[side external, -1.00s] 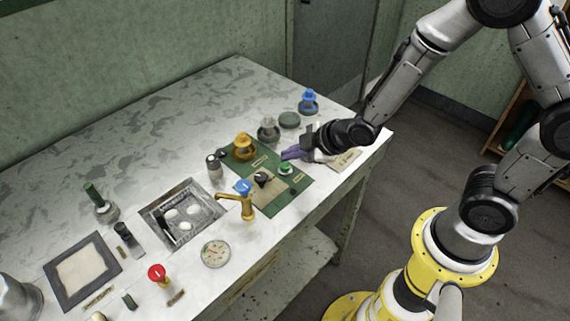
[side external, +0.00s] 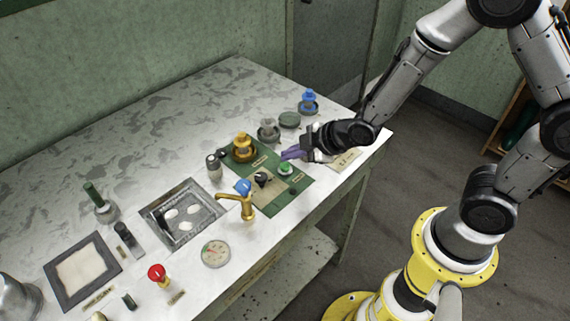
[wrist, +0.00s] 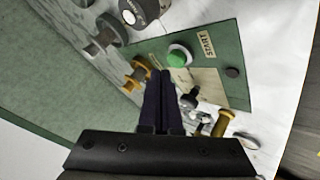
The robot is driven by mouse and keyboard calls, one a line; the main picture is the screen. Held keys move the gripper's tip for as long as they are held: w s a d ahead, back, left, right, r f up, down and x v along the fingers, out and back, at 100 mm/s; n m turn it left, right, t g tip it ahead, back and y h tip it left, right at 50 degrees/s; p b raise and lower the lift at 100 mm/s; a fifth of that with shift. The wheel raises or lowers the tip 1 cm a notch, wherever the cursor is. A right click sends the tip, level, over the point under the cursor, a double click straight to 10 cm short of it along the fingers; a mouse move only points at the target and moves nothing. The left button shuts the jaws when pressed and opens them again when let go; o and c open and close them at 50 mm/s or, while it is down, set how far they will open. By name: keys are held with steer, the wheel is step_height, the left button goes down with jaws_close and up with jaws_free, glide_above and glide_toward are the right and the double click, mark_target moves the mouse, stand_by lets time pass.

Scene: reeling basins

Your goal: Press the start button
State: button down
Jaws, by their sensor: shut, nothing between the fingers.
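The green start button (side external: 285,168) sits in a pale collar on the dark green panel (side external: 303,181). In the wrist view the button (wrist: 177,57) is in full sight, with a START label (wrist: 207,44) beside it. My gripper (side external: 286,154) is shut and empty, its dark purple fingers slanting down towards the panel. In the side view the fingertips are just above and behind the button. In the wrist view the fingertips (wrist: 160,76) appear just below and left of it. They look apart from the button, though the exact height gap cannot be told.
A black knob (side external: 262,178) stands on the panel. A metal basin (side external: 205,211) with white cocoons is left. Grey and blue-topped (side external: 309,100) parts stand at the back.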

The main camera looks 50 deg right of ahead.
steer(key=shift+f, duration=0.2)
steer(key=shift+f, duration=0.25)
steer(key=shift+f, duration=0.55)
stand_by(0.7)
steer(key=shift+r, duration=1)
steer(key=shift+r, duration=2.5)
